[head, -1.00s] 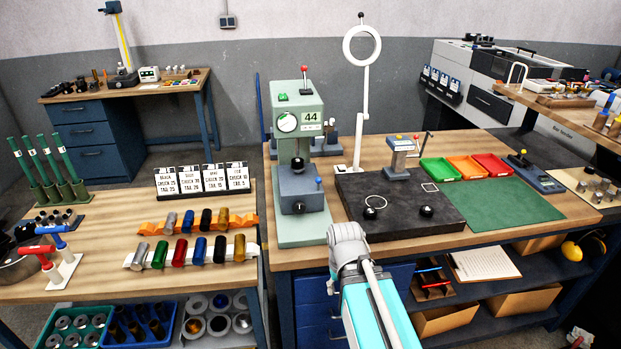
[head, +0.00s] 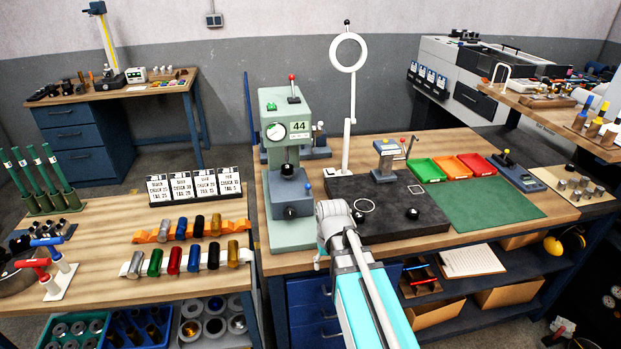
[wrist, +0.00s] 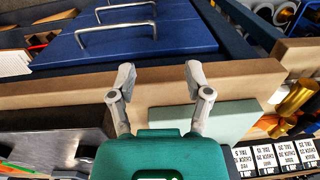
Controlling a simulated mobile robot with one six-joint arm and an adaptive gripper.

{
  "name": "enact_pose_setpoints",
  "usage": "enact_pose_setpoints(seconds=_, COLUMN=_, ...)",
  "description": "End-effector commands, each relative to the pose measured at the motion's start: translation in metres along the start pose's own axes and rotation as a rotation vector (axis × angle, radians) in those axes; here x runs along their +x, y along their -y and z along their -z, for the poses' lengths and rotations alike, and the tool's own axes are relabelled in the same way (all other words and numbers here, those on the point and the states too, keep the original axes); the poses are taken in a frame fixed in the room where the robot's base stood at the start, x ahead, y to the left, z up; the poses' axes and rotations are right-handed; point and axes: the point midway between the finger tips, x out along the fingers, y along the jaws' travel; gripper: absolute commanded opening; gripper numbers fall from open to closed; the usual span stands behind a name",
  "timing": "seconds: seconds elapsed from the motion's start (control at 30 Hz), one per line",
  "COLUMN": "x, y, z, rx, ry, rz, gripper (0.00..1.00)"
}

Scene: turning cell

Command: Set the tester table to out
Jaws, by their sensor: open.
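The tester (head: 273,110) is a pale green upright machine with a dial, a display reading 44 and a red-topped lever. Its table is a dark grey block (head: 290,198) with a black knob on the front and a small blue knob at its upper right, below the black spindle. The pale green base (head: 292,236) lies under it and also shows in the wrist view (wrist: 228,122). My gripper (wrist: 160,75) is open and empty, its two grey fingers apart above the bench's front edge. In the head view my arm's end is right of the tester's base; the fingertips are hidden there.
A dark plate (head: 385,228) with a ring and black knobs lies right of the tester, with a white ring stand (head: 347,130) behind. The left bench (head: 100,235) carries coloured cylinders and label cards. Blue drawers (wrist: 120,42) with metal handles sit below the bench edge.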

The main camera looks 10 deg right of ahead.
Motion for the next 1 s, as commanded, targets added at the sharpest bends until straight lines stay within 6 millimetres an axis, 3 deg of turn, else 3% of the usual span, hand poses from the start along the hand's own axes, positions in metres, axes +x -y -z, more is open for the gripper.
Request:
enact_pose_setpoints(seconds=0.03, x=-0.021, y=0.001, z=0.015, rx=0.007, ry=-0.001, rz=0.007, gripper=0.64)
enact_pose_setpoints(seconds=0.1, x=-0.035, y=0.001, z=0.029, rx=0.016, ry=-0.002, rz=0.016, gripper=0.64)
enact_pose_setpoints(seconds=0.2, x=-0.054, y=0.011, z=0.048, rx=0.031, ry=-0.003, rz=0.028, gripper=0.64)
enact_pose_setpoints(seconds=1.0, x=-0.207, y=0.005, z=0.201, rx=0.136, ry=-0.013, rz=0.132, gripper=0.64)
